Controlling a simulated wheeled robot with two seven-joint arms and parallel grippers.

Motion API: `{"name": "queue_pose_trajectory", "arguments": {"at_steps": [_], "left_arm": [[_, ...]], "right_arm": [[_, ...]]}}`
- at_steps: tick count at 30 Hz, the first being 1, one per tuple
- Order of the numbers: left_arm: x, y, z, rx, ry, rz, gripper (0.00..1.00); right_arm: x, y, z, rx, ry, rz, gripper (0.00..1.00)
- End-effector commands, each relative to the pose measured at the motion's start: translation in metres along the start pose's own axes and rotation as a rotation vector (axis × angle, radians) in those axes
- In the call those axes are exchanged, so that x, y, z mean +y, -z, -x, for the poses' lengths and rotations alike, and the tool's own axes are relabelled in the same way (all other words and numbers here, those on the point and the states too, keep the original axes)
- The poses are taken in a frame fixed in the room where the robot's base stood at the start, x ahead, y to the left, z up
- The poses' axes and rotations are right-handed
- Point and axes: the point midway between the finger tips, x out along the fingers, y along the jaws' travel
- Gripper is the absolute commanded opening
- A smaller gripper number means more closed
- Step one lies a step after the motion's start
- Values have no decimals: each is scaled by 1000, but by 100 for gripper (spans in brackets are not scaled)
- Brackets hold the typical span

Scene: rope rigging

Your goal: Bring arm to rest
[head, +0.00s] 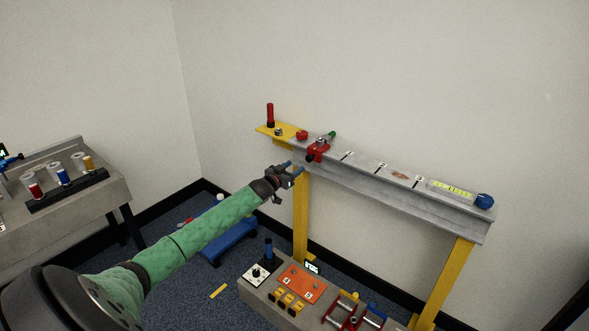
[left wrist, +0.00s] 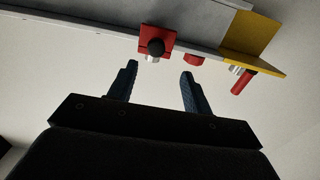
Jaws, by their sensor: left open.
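My left arm, in a green sleeve, reaches from the lower left of the head view toward the beam. My left gripper (head: 291,168) is open and empty, just in front of the grey beam (head: 400,190) near its left end. In the left wrist view its two blue fingers (left wrist: 158,88) stand apart with nothing between them. A red clamp (head: 318,149) sits on the beam just beyond the gripper; it also shows in the left wrist view (left wrist: 158,38), past the fingertips and apart from them. My right gripper is not in view.
A yellow plate (head: 265,129) with a red-handled tool (head: 270,113) is at the beam's left end. Yellow posts (head: 301,215) hold the beam. A low grey bench (head: 255,294) with shackles and blocks stands below. A table with spools (head: 100,205) is at left.

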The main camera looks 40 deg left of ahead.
Motion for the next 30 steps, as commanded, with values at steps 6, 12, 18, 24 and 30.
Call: {"name": "queue_pose_trajectory", "arguments": {"at_steps": [6, 12, 18, 24, 30], "left_arm": [[0, 0, 0, 0, 0, 0, 50], [0, 0, 0, 0, 0, 0, 50], [-1, -2, 0, -9, 4, -29, 50], [-17, -32, 4, -175, 82, -122, 50], [-12, -44, 16, -404, 155, -267, 50]], "right_arm": [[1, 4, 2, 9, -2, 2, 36], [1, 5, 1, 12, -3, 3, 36], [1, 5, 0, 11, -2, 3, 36], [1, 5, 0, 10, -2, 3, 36], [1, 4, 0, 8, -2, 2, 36]]}}
